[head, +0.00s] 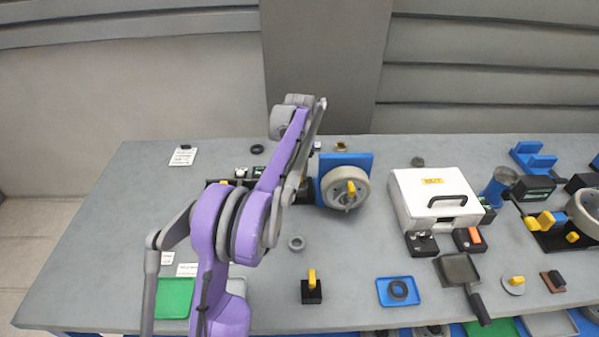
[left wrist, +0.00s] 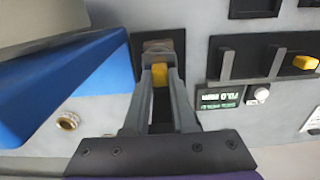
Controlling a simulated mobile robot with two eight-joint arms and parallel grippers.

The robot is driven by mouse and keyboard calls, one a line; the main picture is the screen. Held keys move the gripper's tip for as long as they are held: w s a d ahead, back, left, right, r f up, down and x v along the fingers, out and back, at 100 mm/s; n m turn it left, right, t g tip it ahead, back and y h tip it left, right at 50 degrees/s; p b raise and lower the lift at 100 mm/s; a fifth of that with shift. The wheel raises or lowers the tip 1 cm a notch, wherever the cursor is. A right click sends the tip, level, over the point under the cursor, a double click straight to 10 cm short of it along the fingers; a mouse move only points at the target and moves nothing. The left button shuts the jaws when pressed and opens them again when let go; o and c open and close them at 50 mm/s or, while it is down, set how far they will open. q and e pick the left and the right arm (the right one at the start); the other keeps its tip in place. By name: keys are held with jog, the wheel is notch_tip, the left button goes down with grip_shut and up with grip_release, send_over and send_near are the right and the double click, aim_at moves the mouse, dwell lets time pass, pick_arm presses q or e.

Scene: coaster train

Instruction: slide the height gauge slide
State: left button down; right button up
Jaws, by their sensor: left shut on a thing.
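In the left wrist view my left gripper (left wrist: 160,66) is shut on a small yellow piece (left wrist: 160,77), apparently the height gauge slide. A grey metal part (left wrist: 158,46) and a dark base (left wrist: 143,42) show just beyond the fingertips. The fingers hide much of the gauge, so the height of the slide cannot be told. In the head view my purple left arm reaches over the table and hides the fingertips and the gauge beside the blue block (head: 328,160). My right gripper is not in view.
A black gauge with a digital display (left wrist: 222,98) and a yellow knob (left wrist: 304,62) lies to the right in the wrist view. In the head view a pale wheel (head: 331,190) stands against the blue block, and a white case (head: 408,192) sits further right.

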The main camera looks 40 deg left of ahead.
aim_at(300, 175)
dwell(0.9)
pick_arm(q)
notch_tip(300, 175, up, 3)
jog(key=shift+f+p, duration=0.15)
jog(key=shift+p, duration=0.5)
jog(key=shift+w+f, duration=0.15)
jog(key=c, duration=0.8)
grip_release()
jog(key=shift+c, duration=0.2)
jog(key=shift+o, duration=0.6)
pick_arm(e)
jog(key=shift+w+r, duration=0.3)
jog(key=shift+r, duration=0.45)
pick_arm(q)
notch_tip(300, 175, up, 11)
jog(key=shift+p, duration=0.4)
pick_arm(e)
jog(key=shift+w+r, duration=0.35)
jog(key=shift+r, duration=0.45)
pick_arm(q)
jog(key=shift+f, duration=0.15)
